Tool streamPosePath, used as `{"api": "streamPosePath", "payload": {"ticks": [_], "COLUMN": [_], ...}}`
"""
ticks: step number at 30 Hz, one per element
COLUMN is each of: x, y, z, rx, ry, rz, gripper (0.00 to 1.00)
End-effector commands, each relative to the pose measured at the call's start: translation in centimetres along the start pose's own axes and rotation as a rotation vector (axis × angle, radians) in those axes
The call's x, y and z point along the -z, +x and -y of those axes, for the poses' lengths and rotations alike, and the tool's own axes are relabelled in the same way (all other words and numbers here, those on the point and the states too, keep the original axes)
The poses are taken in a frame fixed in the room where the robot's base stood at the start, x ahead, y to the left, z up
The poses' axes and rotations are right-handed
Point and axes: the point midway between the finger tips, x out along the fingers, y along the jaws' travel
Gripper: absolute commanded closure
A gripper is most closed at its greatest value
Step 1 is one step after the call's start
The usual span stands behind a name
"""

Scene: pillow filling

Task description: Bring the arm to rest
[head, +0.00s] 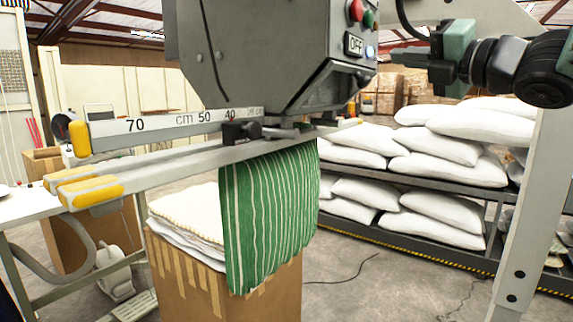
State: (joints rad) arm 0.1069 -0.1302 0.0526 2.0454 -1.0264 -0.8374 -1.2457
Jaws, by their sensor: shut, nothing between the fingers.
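My gripper is not in view, and I cannot make out any part of my arm with certainty. A grey filling machine (275,60) stands close in front, with red and green buttons and an OFF label. A green-and-white striped pillow case (270,215) hangs below it, under a metal rail (180,165). The case hangs in front of part of a cardboard box (225,285). Folded white cloth (185,215) is stacked on top of the box.
A ruler bar (155,124) with yellow ends juts out left. White pillows (440,145) fill a dark rack (425,235) at the right. A pale post (532,210) stands at the right. A table (30,207) is at the left. Some floor (345,290) is clear.

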Motion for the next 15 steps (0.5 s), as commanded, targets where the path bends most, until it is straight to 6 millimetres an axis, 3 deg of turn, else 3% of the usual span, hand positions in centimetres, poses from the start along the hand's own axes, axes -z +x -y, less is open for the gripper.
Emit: {"api": "streamPosePath", "payload": {"ticks": [3, 7, 11, 15], "x": [5.3, 12.6, 20.6, 28.7], "y": [1.3, 0.3, -3.1, -8.8], "z": [4.2, 9.0, 12.7, 15.1], "rx": [0.195, 0.458, 0.748, 1.077], "ry": [0.405, 0.816, 1.144, 1.398], "rz": [0.053, 0.125, 0.217, 0.355], "gripper": [1.0, 1.0, 1.0, 1.0]}}
